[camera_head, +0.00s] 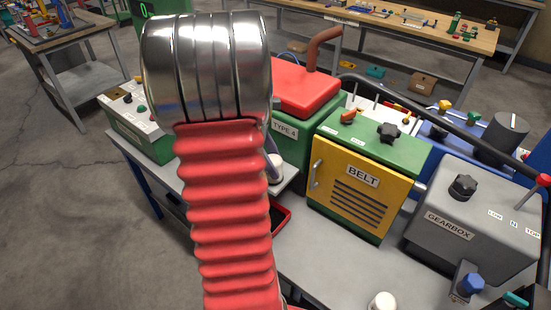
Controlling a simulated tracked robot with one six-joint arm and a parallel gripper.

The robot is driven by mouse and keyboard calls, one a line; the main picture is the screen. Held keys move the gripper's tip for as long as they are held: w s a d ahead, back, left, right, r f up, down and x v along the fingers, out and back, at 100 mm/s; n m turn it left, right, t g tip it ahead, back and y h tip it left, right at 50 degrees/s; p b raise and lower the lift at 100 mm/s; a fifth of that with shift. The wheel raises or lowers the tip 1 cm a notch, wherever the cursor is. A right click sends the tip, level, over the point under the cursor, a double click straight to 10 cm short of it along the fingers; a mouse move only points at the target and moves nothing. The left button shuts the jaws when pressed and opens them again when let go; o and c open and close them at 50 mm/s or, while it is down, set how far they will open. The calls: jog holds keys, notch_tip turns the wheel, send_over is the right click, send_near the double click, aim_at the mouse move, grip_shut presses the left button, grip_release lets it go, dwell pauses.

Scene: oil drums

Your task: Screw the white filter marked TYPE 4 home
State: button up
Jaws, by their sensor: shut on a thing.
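The red lid and green body of a machine (290,150) stand behind my arm, with a TYPE 4 label (284,129) on the green front. A white filter (276,176) shows just below that label, at the right edge of my arm. My gripper (271,161) is mostly hidden behind my red and chrome arm; only a grey sliver shows, against the white filter. It is shut on the filter. I cannot see the filter's own marking, its thread, or whether it is seated square on the machine.
A yellow BELT cabinet (349,189) and a grey GEARBOX (475,220) stand to the right on the grey bench (330,270). Another white cylinder (382,302) stands at the bench's front. A red tray (281,219) lies partly behind my arm. A green control box (139,122) is at left.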

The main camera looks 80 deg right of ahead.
jog(key=m+y, duration=0.1)
jog(key=m, duration=0.2)
jog(key=shift+m+y, duration=0.7)
jog(key=shift+m, duration=0.7)
